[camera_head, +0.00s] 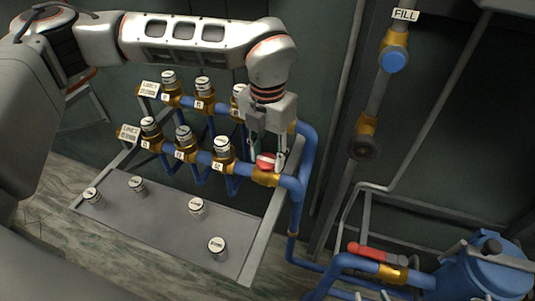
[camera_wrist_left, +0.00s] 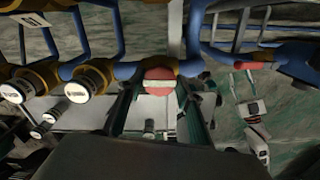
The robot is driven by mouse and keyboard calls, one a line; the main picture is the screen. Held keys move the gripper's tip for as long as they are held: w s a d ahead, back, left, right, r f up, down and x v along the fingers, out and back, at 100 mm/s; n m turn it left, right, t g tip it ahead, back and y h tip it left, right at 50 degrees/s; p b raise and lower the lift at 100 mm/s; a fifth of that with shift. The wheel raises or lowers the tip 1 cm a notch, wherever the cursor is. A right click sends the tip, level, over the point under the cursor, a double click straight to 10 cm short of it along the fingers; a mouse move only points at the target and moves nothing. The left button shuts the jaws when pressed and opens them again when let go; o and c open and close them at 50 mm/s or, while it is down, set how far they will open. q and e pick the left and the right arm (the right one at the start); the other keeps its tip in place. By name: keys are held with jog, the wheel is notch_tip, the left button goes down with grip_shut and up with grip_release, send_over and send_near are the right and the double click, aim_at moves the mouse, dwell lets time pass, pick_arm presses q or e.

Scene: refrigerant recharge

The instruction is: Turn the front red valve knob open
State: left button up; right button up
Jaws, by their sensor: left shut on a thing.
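The front red valve knob (camera_head: 265,161) is a round red knob with a pale bar across it, on a brass valve body (camera_head: 266,178) at the right end of the lower blue pipe row. My left gripper (camera_head: 268,158) points down at it, with its fingers on either side of the knob. In the left wrist view the red knob (camera_wrist_left: 159,81) sits between the two fingers (camera_wrist_left: 160,100), which are shut on it.
Brass fittings with silver caps (camera_head: 184,137) line the two blue pipe rows. Several loose caps (camera_head: 197,208) stand on the grey tray (camera_head: 160,222) below. A red lever (camera_head: 375,254) and a blue tank (camera_head: 487,265) are at the lower right. A FILL pipe with a blue knob (camera_head: 394,61) stands at the right.

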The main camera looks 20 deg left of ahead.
aim_at(267, 160)
pick_arm(q)
jog(key=shift+n, duration=0.3)
dwell(0.4)
jog(key=o, duration=1.1)
notch_tip(267, 160, up, 12)
